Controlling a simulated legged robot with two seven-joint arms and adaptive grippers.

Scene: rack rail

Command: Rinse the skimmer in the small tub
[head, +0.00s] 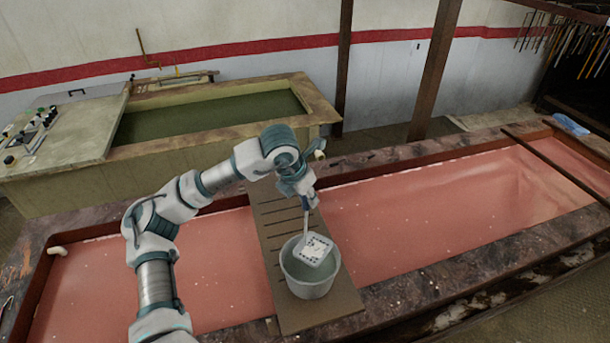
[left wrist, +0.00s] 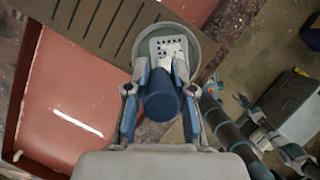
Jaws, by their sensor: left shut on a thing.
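My left gripper (head: 306,197) is shut on the blue handle of the skimmer, and points down over the small tub. The skimmer's white, square, perforated head (head: 314,249) hangs tilted within the tub's rim. The small tub (head: 309,289) is round and grey, with greyish water in it. Whether the head touches the water I cannot tell. In the left wrist view, the gripper (left wrist: 161,82) closes around the thick blue handle (left wrist: 162,103), with the skimmer head (left wrist: 168,46) beyond it inside the tub (left wrist: 207,47).
The tub stands on a slatted board (head: 272,229) laid across a long tank of pink-red liquid (head: 420,220). Behind is a second tank with dark green liquid (head: 210,112). A wooden post (head: 435,70) rises behind. A blue item (head: 570,124) lies on the far right rim.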

